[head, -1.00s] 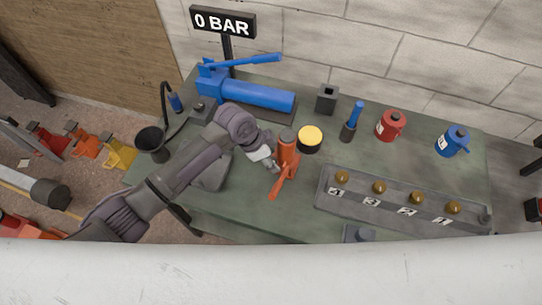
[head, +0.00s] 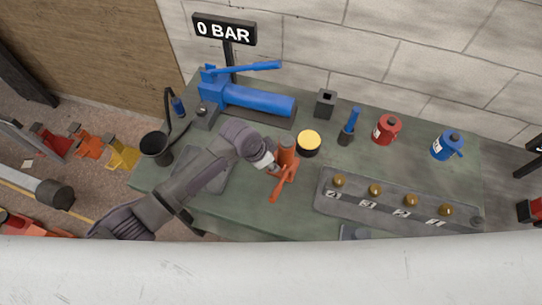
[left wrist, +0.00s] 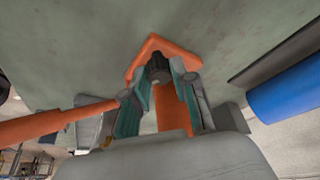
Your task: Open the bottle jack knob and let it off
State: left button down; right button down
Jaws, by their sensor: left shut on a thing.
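The orange bottle jack (head: 287,152) stands upright near the middle of the bench, its orange handle (head: 279,190) pointing toward the front. My left gripper (head: 273,168) is at the jack's left side, low down, and its fingertips are partly hidden in the head view. In the left wrist view my left gripper (left wrist: 158,78) has its teal-padded fingers on either side of a small dark knob (left wrist: 158,64) near the jack's orange base (left wrist: 148,45). The fingers are shut on this knob. The jack's handle also shows in the left wrist view (left wrist: 45,124). My right gripper is not in view.
A yellow-topped round can (head: 309,141) stands just behind the jack on the right. A grey rail with several brass knobs (head: 325,199) lies to the right. A blue hand pump (head: 255,98) is behind, under a "0 BAR" sign (head: 225,29). A grey plate (head: 205,172) lies left.

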pick_arm(q)
jog(key=shift+r+n+p, duration=0.25)
jog(key=shift+n+p, duration=0.1)
jog(key=shift+n, duration=0.15)
jog(key=shift+f+n+t, duration=0.2)
jog(key=shift+n+t, duration=0.1)
jog(key=c, duration=0.9)
grip_release()
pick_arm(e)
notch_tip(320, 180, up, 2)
pick_arm(q)
jog(key=shift+v, duration=3.95)
